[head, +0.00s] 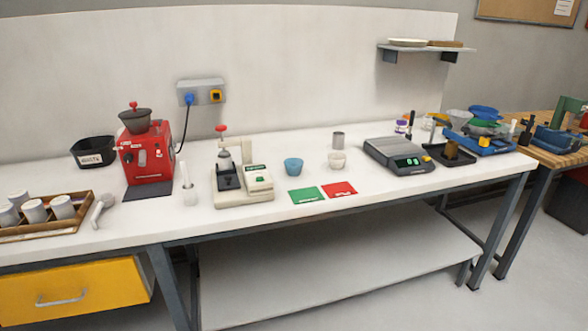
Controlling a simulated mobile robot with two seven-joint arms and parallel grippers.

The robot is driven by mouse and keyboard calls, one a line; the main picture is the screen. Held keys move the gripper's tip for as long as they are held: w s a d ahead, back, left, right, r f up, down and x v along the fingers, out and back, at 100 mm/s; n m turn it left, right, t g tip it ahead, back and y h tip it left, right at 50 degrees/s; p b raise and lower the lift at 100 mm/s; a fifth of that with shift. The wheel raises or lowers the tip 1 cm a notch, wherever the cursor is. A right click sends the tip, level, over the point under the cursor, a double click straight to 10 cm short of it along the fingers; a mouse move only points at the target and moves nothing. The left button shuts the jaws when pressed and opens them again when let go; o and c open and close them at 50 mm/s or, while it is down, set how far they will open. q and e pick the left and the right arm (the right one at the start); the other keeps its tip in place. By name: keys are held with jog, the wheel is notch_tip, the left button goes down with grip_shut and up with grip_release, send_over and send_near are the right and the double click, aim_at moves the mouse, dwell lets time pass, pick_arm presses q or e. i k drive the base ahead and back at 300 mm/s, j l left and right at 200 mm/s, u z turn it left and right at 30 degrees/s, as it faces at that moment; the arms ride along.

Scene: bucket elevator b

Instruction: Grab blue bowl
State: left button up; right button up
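A small blue bowl (293,166) stands on the white workbench (400,190), right of a cream press-like machine (243,178) and behind a green card (307,195). It looks upright. A small cream bowl (337,160) stands to its right, apart from it. Larger blue bowls (484,111) sit at the far right end near a blue device. Neither of my grippers shows in the head view.
A red card (340,189) lies beside the green one. A metal cup (338,139) stands behind the bowls, and a grey scale (395,153) is to the right. A red grinder (146,155) and a wooden tray (82,221) with white cups are at left. The bench front is mostly clear.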

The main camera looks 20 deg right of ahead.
aim_at(293, 167)
jog(key=i+l+z, duration=0.25)
jog(key=i+l, duration=0.55)
